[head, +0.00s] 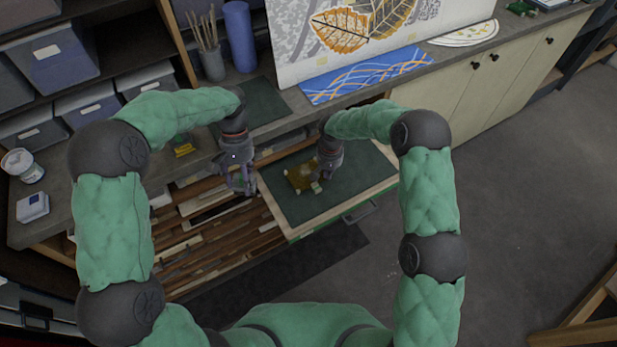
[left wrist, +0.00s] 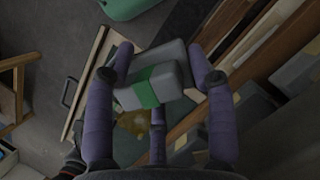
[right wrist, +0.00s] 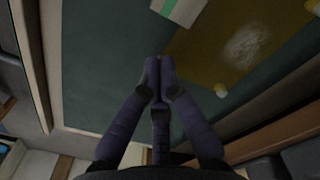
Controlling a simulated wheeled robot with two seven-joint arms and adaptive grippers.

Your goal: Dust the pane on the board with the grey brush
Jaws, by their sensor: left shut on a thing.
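The grey brush (left wrist: 150,85), a blocky piece with a green band, is held between the fingers of my left gripper (left wrist: 163,62). In the head view my left gripper (head: 240,188) is beside the board's left edge. The board (head: 350,187) has a dark green mat and a pale rim. The amber pane (head: 298,175) lies on it; the right wrist view shows the pane (right wrist: 205,45) with a pale dusty patch (right wrist: 243,45). My right gripper (right wrist: 158,62) has its fingertips together, with nothing visible between them, beside the pane. It partly covers the pane in the head view.
A small pale block with a green strip (right wrist: 180,8) is at the pane's edge. Small yellowish knobs (right wrist: 220,90) are at its rim. Wood strips (head: 220,235) fill the rack left of the board.

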